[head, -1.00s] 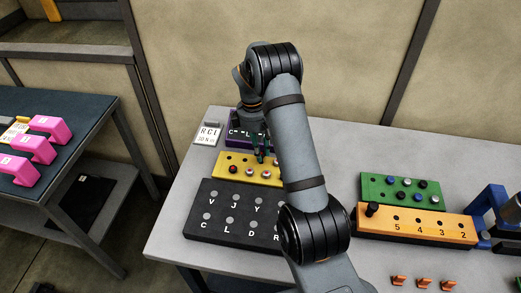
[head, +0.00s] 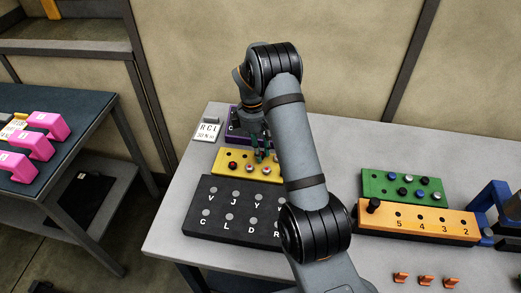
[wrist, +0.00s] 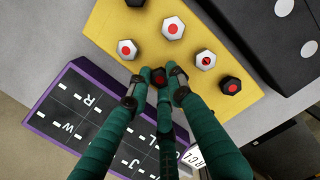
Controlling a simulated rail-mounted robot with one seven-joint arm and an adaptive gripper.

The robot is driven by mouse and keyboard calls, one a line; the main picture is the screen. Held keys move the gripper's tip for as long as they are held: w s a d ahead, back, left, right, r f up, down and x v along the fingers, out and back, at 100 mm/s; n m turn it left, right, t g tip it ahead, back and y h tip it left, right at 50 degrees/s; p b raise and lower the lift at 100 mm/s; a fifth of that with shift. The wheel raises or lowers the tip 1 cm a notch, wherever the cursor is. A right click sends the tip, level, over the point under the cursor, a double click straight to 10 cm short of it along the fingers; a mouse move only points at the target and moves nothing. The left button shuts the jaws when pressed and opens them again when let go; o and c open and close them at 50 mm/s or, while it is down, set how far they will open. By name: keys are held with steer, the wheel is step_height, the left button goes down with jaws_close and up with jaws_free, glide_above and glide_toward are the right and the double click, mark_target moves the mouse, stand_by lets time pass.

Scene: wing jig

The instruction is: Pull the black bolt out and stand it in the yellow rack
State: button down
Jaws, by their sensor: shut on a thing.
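The yellow rack (head: 221,162) stands on the table behind a black lettered block and in front of the purple lettered block (head: 231,128). In the wrist view the yellow rack (wrist: 128,15) carries several hex-headed bolts with red centres; one has a black head (wrist: 229,85) and others have white heads (wrist: 173,28). My gripper (head: 260,155) is over the rack's back side. In the wrist view my gripper (wrist: 159,82) is shut on a small black bolt (wrist: 159,76) between its green fingertips. The bolt's shank is hidden, so I cannot tell whether it touches the rack.
The black lettered block (head: 222,225) is in front of the yellow rack. A green rack (head: 400,187) with several bolts and an orange numbered block (head: 417,224) with a black knob (head: 374,205) stand at right. A white label card (head: 207,130) is at back left.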

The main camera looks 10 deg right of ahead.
steer(key=shift+f, duration=0.25)
steer(key=c, duration=1.6)
jaws_free()
steer(key=shift+o, duration=0.6)
steer(key=shift+r, duration=0.1)
step_height(320, 180, up, 19)
steer(key=a+p, duration=0.1)
steer(key=p, duration=0.6)
steer(key=shift+w+p, duration=0.3)
steer(key=shift+w, duration=0.1)
